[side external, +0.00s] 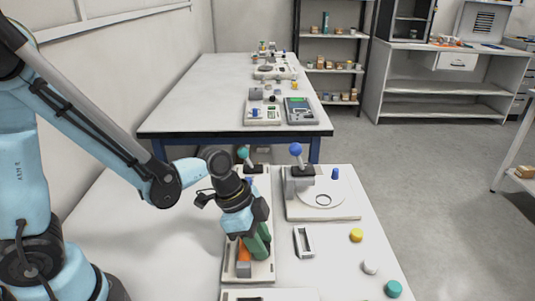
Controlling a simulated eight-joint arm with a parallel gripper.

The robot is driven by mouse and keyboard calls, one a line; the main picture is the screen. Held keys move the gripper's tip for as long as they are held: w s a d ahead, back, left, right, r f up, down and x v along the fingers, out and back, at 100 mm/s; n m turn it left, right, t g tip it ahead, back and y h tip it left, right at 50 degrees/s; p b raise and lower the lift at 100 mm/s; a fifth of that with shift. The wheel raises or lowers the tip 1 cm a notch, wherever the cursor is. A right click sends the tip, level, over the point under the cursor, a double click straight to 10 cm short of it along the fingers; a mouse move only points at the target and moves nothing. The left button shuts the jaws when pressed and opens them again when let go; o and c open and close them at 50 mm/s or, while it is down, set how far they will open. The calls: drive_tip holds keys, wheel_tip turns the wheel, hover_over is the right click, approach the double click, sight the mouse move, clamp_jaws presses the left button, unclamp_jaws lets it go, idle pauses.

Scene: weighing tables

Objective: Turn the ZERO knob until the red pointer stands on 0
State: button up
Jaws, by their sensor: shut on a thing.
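My gripper (255,246) points down over a small cream-based device (261,274) at the front of the near table. Green finger-like parts show below its light-blue and black body. The jaws are closed low over the device, and the ZERO knob between them is hidden from this side. An orange part (243,249) with a grey block below it stands on the device, just left of the green parts. I cannot make out the red pointer, the scale or the 0 mark in this view.
A teal ball lever (243,153) stands behind. The near table's left is clear.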

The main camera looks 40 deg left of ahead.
drive_tip(key=shift+m+g, duration=0.3)
drive_tip(key=shift+m, duration=0.3)
drive_tip(key=o, duration=1.1)
drive_tip(key=shift+c, duration=0.2)
drive_tip(key=shift+r, duration=0.1)
drive_tip(key=v, duration=1.2)
drive_tip(key=shift+a, duration=0.15)
